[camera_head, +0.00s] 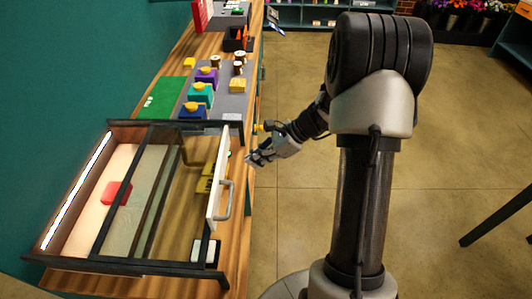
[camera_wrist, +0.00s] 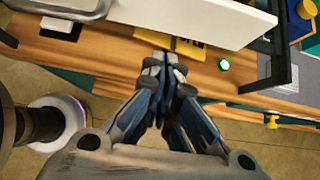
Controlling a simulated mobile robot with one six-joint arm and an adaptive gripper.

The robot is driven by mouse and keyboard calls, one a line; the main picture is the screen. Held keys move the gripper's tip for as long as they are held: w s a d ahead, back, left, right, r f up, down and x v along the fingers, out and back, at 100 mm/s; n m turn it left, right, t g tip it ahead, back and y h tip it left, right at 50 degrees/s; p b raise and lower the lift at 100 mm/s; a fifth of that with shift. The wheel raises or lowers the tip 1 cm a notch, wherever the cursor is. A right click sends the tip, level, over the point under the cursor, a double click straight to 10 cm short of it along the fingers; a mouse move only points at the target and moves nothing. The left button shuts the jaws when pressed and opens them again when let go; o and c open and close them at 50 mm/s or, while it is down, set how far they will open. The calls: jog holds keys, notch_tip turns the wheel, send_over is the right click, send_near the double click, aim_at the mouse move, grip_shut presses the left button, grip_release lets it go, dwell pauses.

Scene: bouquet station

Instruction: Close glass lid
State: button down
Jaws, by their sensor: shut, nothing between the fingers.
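The glass lid (camera_head: 165,195) is a dark-framed clear pane on the low display case (camera_head: 130,268). The case's left strip, with a red block (camera_head: 117,193), shows beyond the lid's dark edge bar. A white panel (camera_head: 217,178) with a grey handle (camera_head: 226,200) stands at the right side; the panel (camera_wrist: 200,18) and part of the handle (camera_wrist: 65,8) also show in the wrist view. My gripper (camera_head: 250,157) is shut and empty, just right of the panel and apart from the handle. Its closed fingertips (camera_wrist: 165,62) point toward the wooden counter edge.
A yellow sign (camera_wrist: 178,45) lies beyond the fingertips, beside a round green light (camera_wrist: 224,64). Behind the case are a green mat (camera_head: 163,98) and several coloured boxes with yellow tops, including a teal one (camera_head: 201,93).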

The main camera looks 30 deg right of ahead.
aim_at(177, 173)
jog(key=w+a+f, duration=0.1)
jog(key=w+a, duration=0.2)
jog(key=a, duration=0.2)
jog(key=shift+f+b, duration=0.35)
jog(key=shift+f, duration=0.05)
jog(key=shift+a, duration=0.1)
jog(key=w+a, duration=0.3)
jog(key=a, duration=0.2)
jog(key=w+a, duration=0.3)
jog(key=a, duration=0.3)
jog(key=w+a+p, duration=0.1)
jog(key=w+a, duration=0.2)
jog(key=a, duration=0.2)
jog(key=shift+w+a+r, duration=0.1)
jog(key=shift+w+a, duration=0.15)
jog(key=shift+a, duration=0.1)
